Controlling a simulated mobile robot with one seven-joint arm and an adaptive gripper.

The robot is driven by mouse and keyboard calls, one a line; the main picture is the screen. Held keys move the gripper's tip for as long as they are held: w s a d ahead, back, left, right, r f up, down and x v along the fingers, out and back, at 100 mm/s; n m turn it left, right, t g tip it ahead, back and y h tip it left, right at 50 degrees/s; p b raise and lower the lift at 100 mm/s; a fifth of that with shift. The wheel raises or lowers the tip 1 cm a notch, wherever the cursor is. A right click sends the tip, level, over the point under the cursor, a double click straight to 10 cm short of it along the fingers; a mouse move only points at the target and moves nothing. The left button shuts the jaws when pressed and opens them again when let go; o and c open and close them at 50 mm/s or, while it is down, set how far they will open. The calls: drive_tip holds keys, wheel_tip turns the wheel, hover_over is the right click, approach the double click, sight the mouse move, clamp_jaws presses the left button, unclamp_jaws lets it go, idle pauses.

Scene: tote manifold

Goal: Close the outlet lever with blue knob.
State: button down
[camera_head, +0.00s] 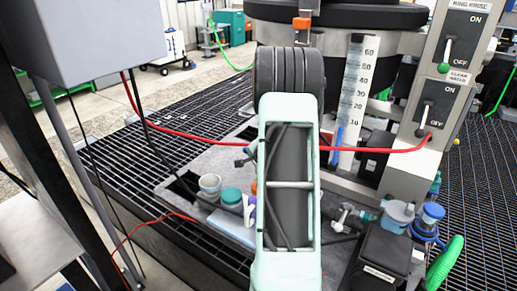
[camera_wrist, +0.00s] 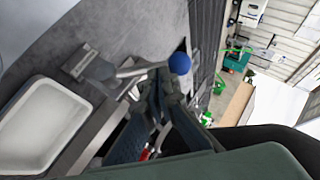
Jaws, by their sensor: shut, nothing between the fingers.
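In the wrist view, the blue ball knob (camera_wrist: 179,63) sits at the end of a metallic lever (camera_wrist: 137,70). The lever runs left to a grey fitting (camera_wrist: 86,62) on a grey surface. My gripper (camera_wrist: 162,88) is shut and empty, its dark fingertips together just below the knob and close by the lever. I cannot tell whether they touch it. In the head view my pale green arm covers the middle, and my fingertips and the blue knob cannot be made out clearly.
A white tray (camera_wrist: 38,122) lies at left in the wrist view. In the head view, a red hose (camera_head: 395,150) crosses behind my arm. A grey switch panel (camera_head: 450,85) stands at right. Cups (camera_head: 210,184) stand left of my arm, and a black box (camera_head: 381,257) stands right.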

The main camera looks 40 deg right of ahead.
drive_tip(key=w+a+f+n+g+h+b, duration=0.1)
drive_tip(key=w+f+n+g+b, duration=0.1)
drive_tip(key=g, duration=0.4)
drive_tip(key=w+f+b, duration=0.1)
drive_tip(key=w, duration=0.1)
drive_tip(key=shift+w+a+f+g, duration=0.15)
drive_tip(key=shift+w+f+g, duration=0.15)
drive_tip(key=shift+f+g, duration=0.1)
drive_tip(key=shift+w, duration=0.1)
idle(0.5)
